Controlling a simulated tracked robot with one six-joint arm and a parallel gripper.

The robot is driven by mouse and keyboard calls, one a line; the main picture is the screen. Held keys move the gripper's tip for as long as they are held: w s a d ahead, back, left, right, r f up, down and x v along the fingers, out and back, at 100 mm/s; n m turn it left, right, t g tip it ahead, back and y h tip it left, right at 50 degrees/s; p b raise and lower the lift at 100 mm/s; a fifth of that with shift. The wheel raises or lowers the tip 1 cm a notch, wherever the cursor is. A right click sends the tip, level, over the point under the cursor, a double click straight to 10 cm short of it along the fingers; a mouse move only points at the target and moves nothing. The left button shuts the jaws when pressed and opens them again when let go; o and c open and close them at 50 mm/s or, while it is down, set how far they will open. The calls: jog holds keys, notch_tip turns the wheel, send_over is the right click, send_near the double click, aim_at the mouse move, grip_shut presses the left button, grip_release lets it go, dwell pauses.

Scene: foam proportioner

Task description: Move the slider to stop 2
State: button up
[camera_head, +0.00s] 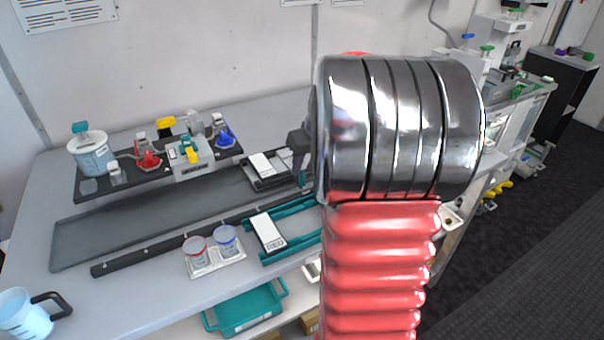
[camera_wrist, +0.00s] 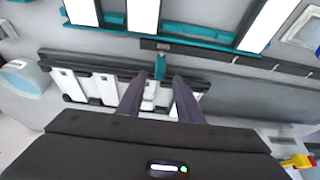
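In the wrist view my gripper (camera_wrist: 159,79) has its two dark fingers spread apart. A small upright teal piece (camera_wrist: 160,66) shows between and just beyond the fingertips; I cannot tell whether they touch it. It stands beside a black frame with white panels (camera_wrist: 105,84), which looks like the slider, though this is not certain. A dark rail with small light marks (camera_wrist: 235,58) runs behind it. In the head view the long dark rail (camera_head: 150,250) lies along the bench, and a black holder with a white plate (camera_head: 262,165) sits near my arm, which hides my fingers. No stop numbers are readable.
A teal holder with a white plate (camera_head: 268,232) and two small cups on a tray (camera_head: 216,262) lie in front of the rail. A black platform with valves (camera_head: 150,170) stands behind. A jug (camera_head: 25,315) is at the left. The grey track's left part is clear.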

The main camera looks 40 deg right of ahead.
aim_at(302, 172)
jog(key=x, duration=0.5)
jog(key=shift+c, duration=0.4)
grip_shut()
